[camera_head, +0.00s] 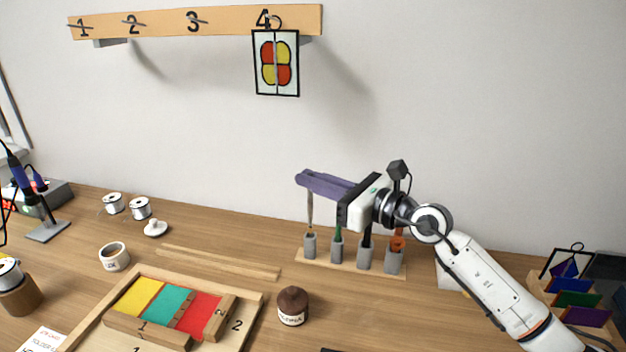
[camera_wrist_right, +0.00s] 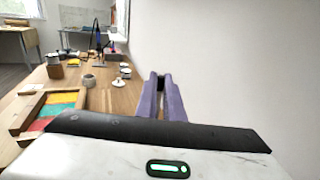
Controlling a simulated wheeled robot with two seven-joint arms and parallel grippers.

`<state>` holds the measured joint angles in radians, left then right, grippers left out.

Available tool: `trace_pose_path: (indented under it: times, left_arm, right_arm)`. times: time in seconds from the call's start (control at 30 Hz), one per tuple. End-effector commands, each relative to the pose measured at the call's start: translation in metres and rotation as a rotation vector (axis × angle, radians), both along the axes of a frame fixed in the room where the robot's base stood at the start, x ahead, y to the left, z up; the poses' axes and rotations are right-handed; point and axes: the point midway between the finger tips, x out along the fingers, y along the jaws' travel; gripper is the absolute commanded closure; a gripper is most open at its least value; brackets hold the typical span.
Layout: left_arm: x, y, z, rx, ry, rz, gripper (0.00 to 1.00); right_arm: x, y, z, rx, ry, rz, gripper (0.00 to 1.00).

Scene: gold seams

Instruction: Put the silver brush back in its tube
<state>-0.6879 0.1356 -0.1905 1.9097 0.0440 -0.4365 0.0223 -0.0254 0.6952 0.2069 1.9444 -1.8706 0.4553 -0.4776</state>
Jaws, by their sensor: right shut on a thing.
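My right gripper (camera_head: 303,181), with long purple fingers, is above the left end of the tube rack (camera_head: 350,268). It is shut on the silver brush (camera_head: 310,212), which hangs about upright below the fingertips. The brush's lower end is over or at the mouth of the leftmost grey tube (camera_head: 309,249); I cannot tell whether it is inside. The right wrist view shows the purple fingers (camera_wrist_right: 160,84) close together with a dark bit between them. The other tubes hold a green brush (camera_head: 337,232), a dark one and an orange one (camera_head: 397,242). My left gripper is out of view.
A brown-topped jar (camera_head: 292,305) stands in front of the rack. The wooden tray (camera_head: 252,305) with coloured panes is at the front left. Thin wooden strips (camera_head: 218,263) lie behind it. A folder rack (camera_head: 575,300) stands at the right.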

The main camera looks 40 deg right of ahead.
Motion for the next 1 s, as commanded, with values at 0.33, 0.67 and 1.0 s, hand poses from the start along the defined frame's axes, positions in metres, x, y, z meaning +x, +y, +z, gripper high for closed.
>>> trace_pose_path:
  times: [0.33, 0.67, 1.0]
  left_arm:
    - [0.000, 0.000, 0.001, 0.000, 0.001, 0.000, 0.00]
    - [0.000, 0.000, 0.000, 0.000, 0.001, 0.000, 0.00]
    - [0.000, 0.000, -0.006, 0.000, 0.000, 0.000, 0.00]
  right_arm:
    - [0.000, 0.000, 0.000, 0.001, 0.000, 0.000, 1.00]
    - [0.000, 0.000, -0.003, 0.001, 0.001, 0.000, 1.00]
    - [0.000, 0.000, -0.012, 0.001, 0.001, 0.000, 1.00]
